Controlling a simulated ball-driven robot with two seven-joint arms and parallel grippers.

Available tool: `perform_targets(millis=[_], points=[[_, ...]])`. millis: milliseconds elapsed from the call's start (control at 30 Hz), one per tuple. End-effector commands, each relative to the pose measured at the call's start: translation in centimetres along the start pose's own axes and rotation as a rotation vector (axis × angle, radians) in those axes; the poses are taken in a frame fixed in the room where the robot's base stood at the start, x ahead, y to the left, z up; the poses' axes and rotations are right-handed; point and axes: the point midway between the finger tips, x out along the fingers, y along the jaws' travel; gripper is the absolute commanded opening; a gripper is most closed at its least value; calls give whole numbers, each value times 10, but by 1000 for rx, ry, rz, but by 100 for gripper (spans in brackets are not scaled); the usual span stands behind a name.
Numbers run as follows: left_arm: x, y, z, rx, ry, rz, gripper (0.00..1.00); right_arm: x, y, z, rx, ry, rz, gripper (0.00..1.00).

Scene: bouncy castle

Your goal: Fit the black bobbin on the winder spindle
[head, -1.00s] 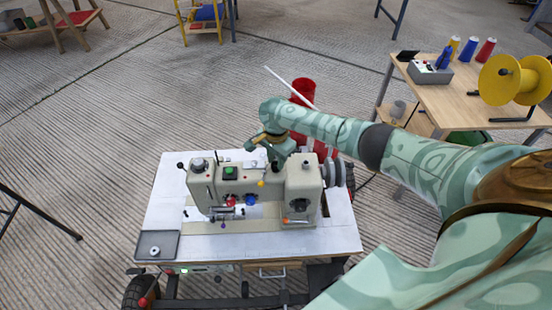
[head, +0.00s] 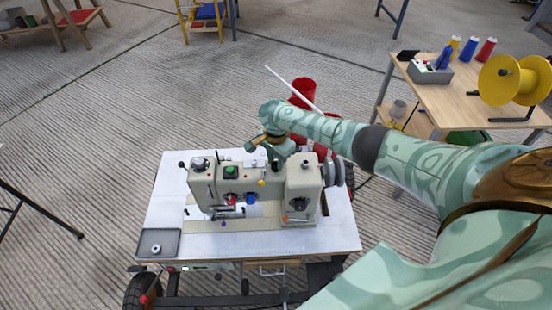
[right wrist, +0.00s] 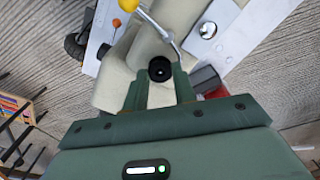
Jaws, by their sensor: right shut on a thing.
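The black bobbin (right wrist: 160,69) sits between the green fingertips of my right gripper (right wrist: 160,84) in the right wrist view. The gripper is shut on it, with the round face of the bobbin showing. In the head view my right gripper (head: 277,148) is at the top rear of the beige sewing machine (head: 228,182), and the bobbin cannot be made out there. In the right wrist view the beige machine body (right wrist: 118,82) lies below and beside the fingers. I cannot pick out the winder spindle for certain in either view. My left gripper is not in view.
A bent metal rod with a yellow knob (right wrist: 127,5) lies close beyond the fingertips. The white machine table (head: 170,215) bears a grey tray (head: 172,237) at its front left. Red containers (head: 303,90) stand behind. A side table (head: 462,98) with spools is at right.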

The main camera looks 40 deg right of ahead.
Motion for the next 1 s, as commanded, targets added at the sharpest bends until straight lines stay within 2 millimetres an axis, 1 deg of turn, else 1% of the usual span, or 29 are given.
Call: perform_targets(millis=[367, 400, 467, 767, 867, 967, 1000], points=[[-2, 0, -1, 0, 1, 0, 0, 2, 0, 0, 2, -1, 0, 6], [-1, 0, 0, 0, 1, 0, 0, 2, 0, 0, 2, -1, -1, 35], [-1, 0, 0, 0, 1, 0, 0, 2, 0, 0, 1, 0, -1, 52], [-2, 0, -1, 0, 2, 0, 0, 0, 0, 0, 1, 0, -1, 52], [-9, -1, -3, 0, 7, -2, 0, -10, 0, 0, 1, 0, -3, 52], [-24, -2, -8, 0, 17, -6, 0, -32, -1, 0, 1, 0, -5, 52], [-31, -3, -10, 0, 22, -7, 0, -43, -1, 0, 0, 0, -6, 52]])
